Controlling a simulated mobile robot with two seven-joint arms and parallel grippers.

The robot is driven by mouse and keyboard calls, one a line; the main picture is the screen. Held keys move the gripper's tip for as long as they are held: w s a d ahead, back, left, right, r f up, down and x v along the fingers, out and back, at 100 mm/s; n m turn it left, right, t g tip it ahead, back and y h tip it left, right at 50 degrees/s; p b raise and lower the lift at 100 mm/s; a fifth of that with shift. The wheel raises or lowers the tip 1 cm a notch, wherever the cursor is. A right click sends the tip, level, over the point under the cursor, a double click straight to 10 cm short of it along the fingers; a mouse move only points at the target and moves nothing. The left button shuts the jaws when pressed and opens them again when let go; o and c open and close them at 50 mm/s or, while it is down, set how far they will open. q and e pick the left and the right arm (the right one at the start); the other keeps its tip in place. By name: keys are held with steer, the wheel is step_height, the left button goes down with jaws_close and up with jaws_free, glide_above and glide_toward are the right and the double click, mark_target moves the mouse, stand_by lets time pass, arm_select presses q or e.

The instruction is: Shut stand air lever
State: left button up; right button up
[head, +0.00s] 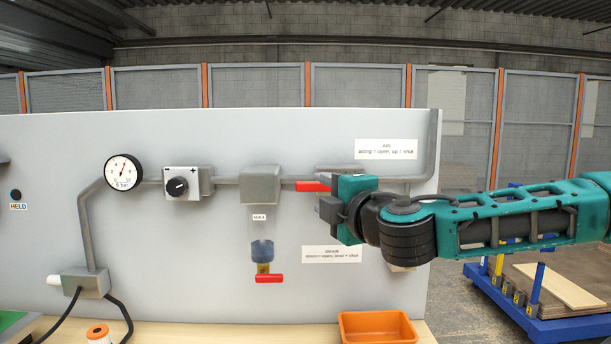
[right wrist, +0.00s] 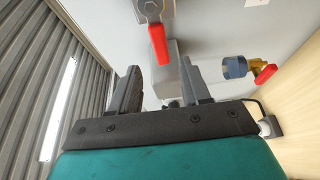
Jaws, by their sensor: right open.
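The red air lever (head: 312,186) lies level, along the grey pipe on the upright panel; the sign (head: 386,149) above reads along = open, up = shut. Its valve body is mostly hidden behind my right gripper (head: 331,207). In the right wrist view, my right gripper (right wrist: 158,68) is open, its fingers spread and empty. The red lever also shows there (right wrist: 158,45), pointing toward the gap between the fingertips. I cannot tell whether a finger touches it. My left gripper is not in view.
A second red lever (head: 269,278) sits below the clear bowl (head: 262,236). Left along the pipe are a regulator knob (head: 177,187) and a round gauge (head: 123,172). An orange bin (head: 377,328) stands on the wooden bench below. A blue cart (head: 545,328) stands at right.

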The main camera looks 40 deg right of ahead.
mark_target(311, 186)
steer(key=shift+p+x, duration=0.4)
steer(key=shift+x, duration=0.7)
steer(key=shift+p+x, duration=0.4)
steer(key=shift+x, duration=0.4)
steer(key=shift+w+d, duration=0.1)
steer(key=shift+w, duration=0.2)
steer(key=shift+p+x, duration=1.15)
steer(key=shift+x, duration=0.1)
steer(key=shift+p+x, duration=0.35)
steer(key=shift+x, duration=0.6)
steer(key=shift+f, duration=0.15)
steer(key=shift+c, duration=0.4)
steer(key=shift+c, duration=0.8)
jaws_close()
